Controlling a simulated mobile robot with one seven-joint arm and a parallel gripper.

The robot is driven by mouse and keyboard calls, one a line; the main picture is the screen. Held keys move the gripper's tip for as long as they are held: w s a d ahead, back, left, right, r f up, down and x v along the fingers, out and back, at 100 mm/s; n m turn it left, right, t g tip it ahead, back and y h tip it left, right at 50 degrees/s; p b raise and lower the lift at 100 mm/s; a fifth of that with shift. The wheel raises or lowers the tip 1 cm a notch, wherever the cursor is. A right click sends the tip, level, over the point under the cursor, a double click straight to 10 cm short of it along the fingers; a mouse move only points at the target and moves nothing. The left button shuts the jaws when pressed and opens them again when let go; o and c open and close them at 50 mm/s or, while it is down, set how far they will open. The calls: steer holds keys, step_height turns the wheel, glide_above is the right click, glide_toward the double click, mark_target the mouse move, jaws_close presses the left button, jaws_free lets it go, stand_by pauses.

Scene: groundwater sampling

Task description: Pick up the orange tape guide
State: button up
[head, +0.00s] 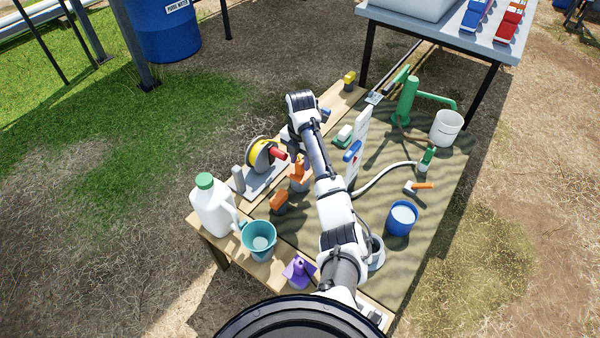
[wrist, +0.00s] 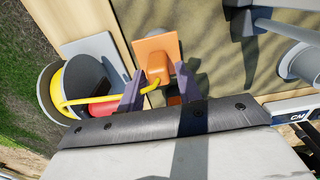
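The orange tape guide (wrist: 157,58) is a small block on a flat square plate, seen from above in the wrist view. A yellow tape (wrist: 110,98) runs to it from the reel at left. My gripper (wrist: 159,78) is open, with one dark finger on each side of the guide's block. Narrow gaps seem to show between block and fingers, so I cannot confirm contact. In the head view an orange piece (head: 298,172) stands beside the reel (head: 261,154), under my arm; my fingertips are hard to make out there.
Another orange item (head: 278,202) stands nearer me. A blue bucket (head: 402,218), green pump (head: 405,100) and white bucket (head: 446,127) stand at right on the mat (head: 430,170).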

mark_target(300, 172)
step_height(300, 172, down, 4)
steer(key=shift+r, duration=0.2)
steer(key=c, duration=0.7)
jaws_close()
steer(key=shift+w+r, duration=0.1)
steer(key=shift+r, duration=0.1)
